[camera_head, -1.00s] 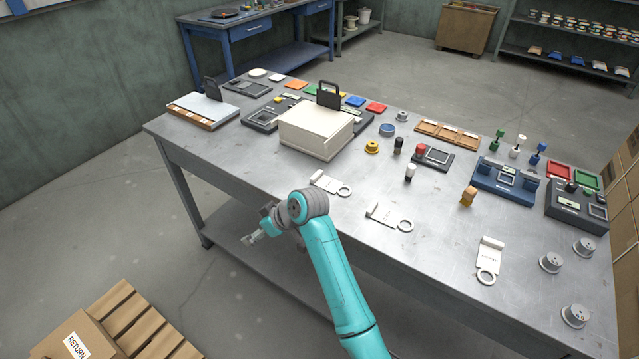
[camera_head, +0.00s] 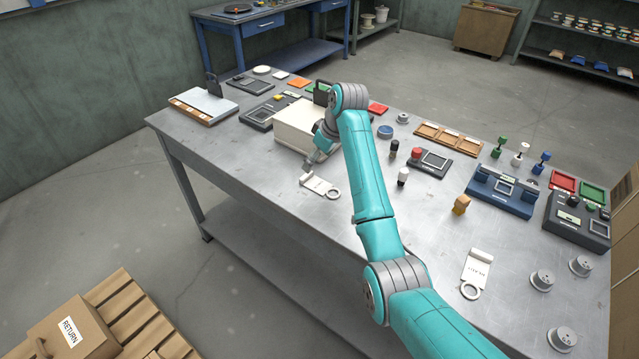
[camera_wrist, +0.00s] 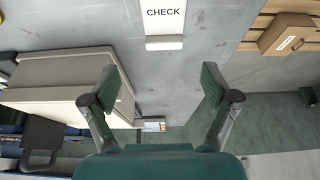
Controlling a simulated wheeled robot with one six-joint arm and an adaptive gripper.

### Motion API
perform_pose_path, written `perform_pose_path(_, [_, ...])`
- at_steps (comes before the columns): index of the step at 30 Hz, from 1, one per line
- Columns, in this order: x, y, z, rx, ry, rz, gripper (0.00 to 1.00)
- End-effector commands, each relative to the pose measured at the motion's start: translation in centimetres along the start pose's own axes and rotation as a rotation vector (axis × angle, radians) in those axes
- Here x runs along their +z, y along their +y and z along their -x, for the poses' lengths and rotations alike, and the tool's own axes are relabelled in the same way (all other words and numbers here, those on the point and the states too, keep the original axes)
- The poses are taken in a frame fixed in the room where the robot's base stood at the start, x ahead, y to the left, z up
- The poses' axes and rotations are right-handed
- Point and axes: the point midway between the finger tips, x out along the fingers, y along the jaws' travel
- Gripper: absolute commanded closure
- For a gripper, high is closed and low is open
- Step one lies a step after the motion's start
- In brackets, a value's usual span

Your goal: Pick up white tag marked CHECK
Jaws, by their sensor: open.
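The white tag marked CHECK (camera_wrist: 163,14) lies on the table at the top middle of the wrist view, its lettering readable and its upper part cut off by the frame. In the head view a white tag (camera_head: 315,183) with a ring at one end lies flat near the table's front edge; its lettering is too small to read there. My gripper (camera_wrist: 160,84) is open and empty, with its two dark green pads apart. In the head view my gripper (camera_head: 314,160) is just behind that tag, partly hidden by my arm.
A cream box (camera_head: 296,124) stands close beside my gripper; it also shows at left in the wrist view (camera_wrist: 65,75). Another white tag (camera_head: 477,268) lies at the right. Dark stampers (camera_head: 402,176) and a wooden peg (camera_head: 461,204) stand on the table. My arm covers the table's middle.

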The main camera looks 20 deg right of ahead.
Motion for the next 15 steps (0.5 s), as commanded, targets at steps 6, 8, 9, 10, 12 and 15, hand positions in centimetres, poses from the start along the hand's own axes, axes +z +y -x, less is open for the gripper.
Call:
perform_pose_path(6, [0.0,0.0,-2.3,0.0,0.0,0.0,0.14])
perform_pose_path(8, [0.0,-0.1,-2.5,0.001,0.001,0.001,0.14])
perform_pose_path(9, [0.0,-0.1,-2.8,0.0,0.001,0.001,0.14])
perform_pose_path(10, [0.0,-0.1,-3.0,0.0,0.0,0.001,0.14])
perform_pose_path(12, [0.0,-0.3,-3.9,-0.001,-0.001,0.0,0.14])
perform_pose_path(15, [0.1,-0.5,-5.4,-0.002,-0.002,0.0,0.14])
